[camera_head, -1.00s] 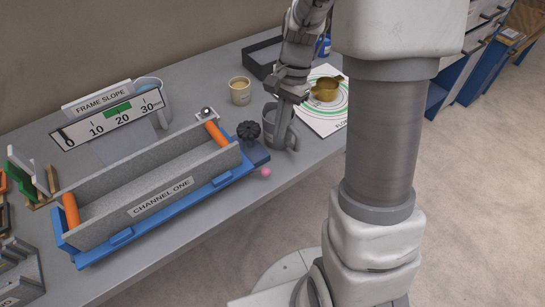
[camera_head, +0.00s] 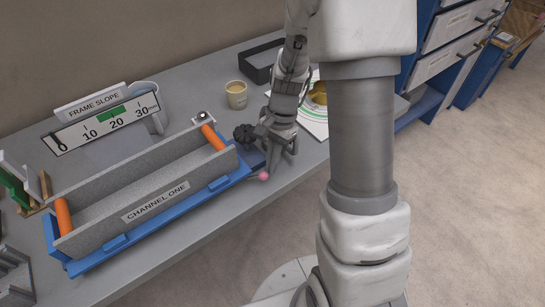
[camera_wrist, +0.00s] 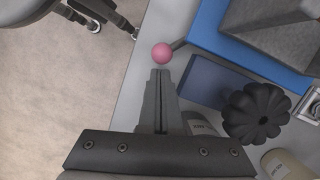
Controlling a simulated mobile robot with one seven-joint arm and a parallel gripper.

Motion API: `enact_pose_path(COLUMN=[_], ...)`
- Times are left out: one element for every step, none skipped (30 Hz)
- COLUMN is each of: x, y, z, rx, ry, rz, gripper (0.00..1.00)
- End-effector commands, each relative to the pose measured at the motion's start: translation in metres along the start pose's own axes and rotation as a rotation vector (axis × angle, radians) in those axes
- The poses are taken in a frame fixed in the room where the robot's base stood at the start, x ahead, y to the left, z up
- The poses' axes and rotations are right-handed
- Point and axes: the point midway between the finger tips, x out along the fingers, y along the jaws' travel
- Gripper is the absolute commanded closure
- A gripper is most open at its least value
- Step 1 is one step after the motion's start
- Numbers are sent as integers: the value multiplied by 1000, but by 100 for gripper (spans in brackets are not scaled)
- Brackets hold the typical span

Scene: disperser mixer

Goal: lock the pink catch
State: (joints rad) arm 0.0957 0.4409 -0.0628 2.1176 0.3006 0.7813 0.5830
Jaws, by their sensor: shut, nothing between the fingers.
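The pink catch is a small pink ball (camera_head: 263,176) on a short dark stem at the right front end of the blue channel frame (camera_head: 160,223). In the wrist view the pink ball (camera_wrist: 162,53) lies just beyond the tips of my gripper (camera_wrist: 160,72), with its stem running right to the blue frame. My gripper (camera_head: 272,170) is shut and empty, pointing down beside the ball. Whether the fingertips touch the ball I cannot tell. A black knob (camera_head: 245,133) stands behind the ball and shows at the right in the wrist view (camera_wrist: 258,115).
The grey channel trough labelled CHANNEL ONE (camera_head: 155,200) fills the left of the table. A tan cup (camera_head: 236,95), a black tray (camera_head: 262,62) and a white sheet with green rings (camera_head: 314,118) lie behind my gripper. The table's front edge is close to the ball.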

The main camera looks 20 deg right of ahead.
Motion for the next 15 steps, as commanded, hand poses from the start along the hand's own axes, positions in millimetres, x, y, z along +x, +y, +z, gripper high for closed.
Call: enact_pose_path(x=[0,0,0,0,0,0,0,0,0,0,0,0,0,0,0], y=[0,0,0,0,0,0,0,0,0,1,1,2,2,2,3], z=[0,0,0,0,0,0,0,0,0,0,1,1,2,2,2], rx=[0,0,0,0,0,0,1,3,6,9,14,23,31,38,45], ry=[0,0,0,0,0,0,0,0,0,0,0,0,0,0,0], rz=[0,0,0,0,0,0,0,0,-1,-2,-3,-5,-7,-9,-11], gripper=[100,100,100,100,100,100,100,100,100,100,100,100,100,100,100])
